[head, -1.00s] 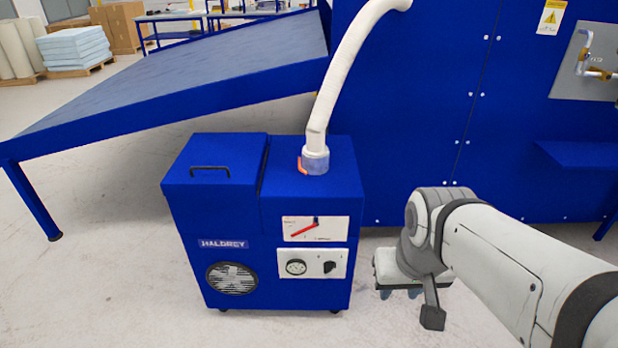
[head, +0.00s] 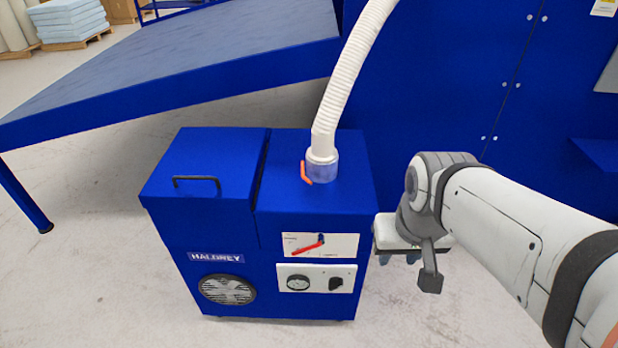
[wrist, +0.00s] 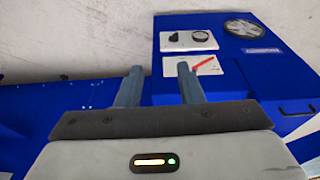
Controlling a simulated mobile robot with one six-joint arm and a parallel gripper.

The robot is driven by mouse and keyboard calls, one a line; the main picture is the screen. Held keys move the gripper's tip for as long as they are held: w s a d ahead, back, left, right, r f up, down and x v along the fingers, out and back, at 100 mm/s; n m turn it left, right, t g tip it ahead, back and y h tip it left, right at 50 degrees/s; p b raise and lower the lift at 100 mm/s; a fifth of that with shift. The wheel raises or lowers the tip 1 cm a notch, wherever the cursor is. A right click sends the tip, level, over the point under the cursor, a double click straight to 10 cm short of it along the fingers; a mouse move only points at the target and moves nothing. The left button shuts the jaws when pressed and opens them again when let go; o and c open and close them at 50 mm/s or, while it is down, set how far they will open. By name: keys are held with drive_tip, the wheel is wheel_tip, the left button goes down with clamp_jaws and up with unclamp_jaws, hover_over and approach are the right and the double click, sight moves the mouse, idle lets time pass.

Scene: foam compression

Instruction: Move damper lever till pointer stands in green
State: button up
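A small orange lever (head: 306,173) sticks out at the left of the grey collar (head: 323,166) under the white hose, on top of the blue machine (head: 215,165). It looks like the damper lever. A red pointer (head: 308,247) slants across a white plate on the machine's front; it also shows in the wrist view (wrist: 204,64). No green mark is clear enough to make out. My gripper (head: 398,259) hangs right of the machine, apart from the lever. In the wrist view my gripper (wrist: 158,68) has its two fingers apart with nothing between them.
The white hose (head: 346,85) rises from the collar. A dial and black knob panel (head: 317,278) sits below the pointer plate. A blue sloping table (head: 170,75) and a tall blue cabinet (head: 440,80) stand behind. The floor in front is clear.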

sight(306, 249)
drive_tip(key=w+a+f+m+g+y+b, duration=0.2)
drive_tip(key=a+f+m+y+b, duration=0.4)
drive_tip(key=a+f+m+b, duration=0.3)
drive_tip(key=w+a+f+m+g+y+b, duration=0.2)
drive_tip(key=a+f+m+y+b, duration=0.4)
drive_tip(key=f, duration=0.5)
drive_tip(key=w+d+f+m+t+y+b, duration=0.1)
drive_tip(key=w+d+f+m+t+b, duration=0.1)
drive_tip(key=w+f+m+t+b, duration=0.55)
drive_tip(key=w+d+f+m+t+y+b, duration=0.1)
drive_tip(key=w+d+f+m+t+b, duration=0.3)
drive_tip(key=w+f+m, duration=0.65)
drive_tip(key=w+a, duration=0.1)
drive_tip(key=a, duration=0.1)
drive_tip(key=w+a+r+m+t, duration=0.1)
drive_tip(key=a, duration=0.1)
drive_tip(key=w+a+r+m, duration=0.1)
drive_tip(key=w+a, duration=0.1)
drive_tip(key=a, duration=0.1)
drive_tip(key=shift+t, duration=0.25)
drive_tip(key=shift+c, duration=0.5)
clamp_jaws()
